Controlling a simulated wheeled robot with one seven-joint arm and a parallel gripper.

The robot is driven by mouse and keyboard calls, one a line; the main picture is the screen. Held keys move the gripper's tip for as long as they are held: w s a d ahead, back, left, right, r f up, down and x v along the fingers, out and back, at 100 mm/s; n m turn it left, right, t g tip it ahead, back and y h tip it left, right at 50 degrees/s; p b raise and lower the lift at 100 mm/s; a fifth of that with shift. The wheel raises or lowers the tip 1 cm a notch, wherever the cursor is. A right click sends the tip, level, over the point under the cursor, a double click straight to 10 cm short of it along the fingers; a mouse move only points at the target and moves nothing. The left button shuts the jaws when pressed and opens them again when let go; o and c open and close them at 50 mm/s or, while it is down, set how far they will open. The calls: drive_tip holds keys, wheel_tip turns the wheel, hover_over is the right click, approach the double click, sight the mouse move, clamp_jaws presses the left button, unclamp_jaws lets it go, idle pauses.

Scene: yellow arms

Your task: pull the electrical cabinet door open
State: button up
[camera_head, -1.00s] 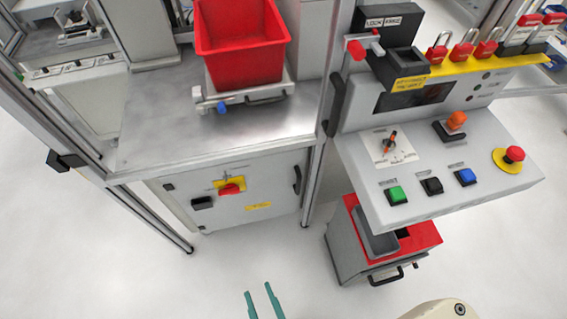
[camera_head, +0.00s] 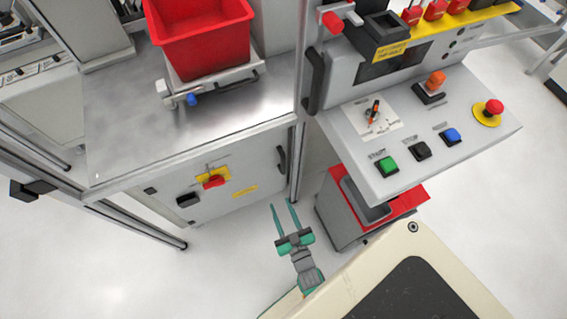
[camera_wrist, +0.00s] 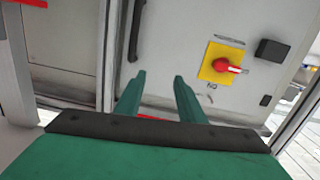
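The grey electrical cabinet door (camera_head: 250,170) is under the metal worktop and looks shut. Its black vertical handle (camera_head: 281,160) is near the door's right edge. The wrist view shows the door (camera_wrist: 175,35) with the handle (camera_wrist: 137,30) at its left side. A red switch on a yellow plate (camera_head: 213,181) and a black block (camera_head: 188,199) are on the door. My gripper (camera_head: 281,203) has green fingers, open and empty, in front of the door's right part. In the wrist view, my gripper (camera_wrist: 160,77) points at the door, with the handle beyond the left fingertip and apart from it.
A metal post (camera_head: 298,160) stands just right of the door. A control panel (camera_head: 410,130) overhangs on the right, above a red-topped grey bin (camera_head: 345,220). A red crate (camera_head: 205,45) sits above the worktop (camera_head: 120,120). The floor (camera_head: 225,265) before the door is clear.

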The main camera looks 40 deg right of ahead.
sight(284, 165)
drive_tip(key=w+d+f+m+h, duration=0.1)
drive_tip(key=w+d, duration=0.3)
drive_tip(key=w, duration=0.1)
drive_tip(key=w+d+f+h, duration=0.1)
drive_tip(key=w+d+f, duration=0.1)
drive_tip(key=w+d, duration=0.2)
drive_tip(key=w+d+f+m, duration=0.1)
drive_tip(key=w+d, duration=0.4)
drive_tip(key=w, duration=0.2)
drive_tip(key=shift+f+m+h, duration=0.3)
drive_tip(key=shift+f+h, duration=0.1)
drive_tip(key=shift+a, duration=0.1)
clamp_jaws()
